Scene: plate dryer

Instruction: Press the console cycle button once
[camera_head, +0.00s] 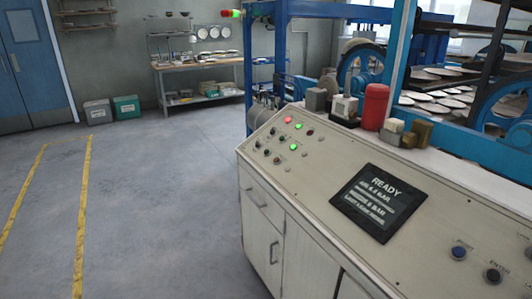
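The console (335,150) is a beige cabinet with a sloped top panel, on the right side of the head view. Its left end holds several small black knobs or buttons (277,160), a lit red light (288,119), two lit green lights (298,126) and a dark red one (310,132). A black screen (380,203) reads READY. At the lower right are a blue button (459,253) and a dark button (493,276) labelled ENTER. I cannot read which control is the cycle button. Neither of my grippers is in view.
A red cylinder (375,106) and small blocks stand along the console's back edge. Behind it is a blue-framed machine (398,60) with plates on racks. The floor to the left is open, with yellow lines (82,215). A workbench (200,63) stands at the far wall.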

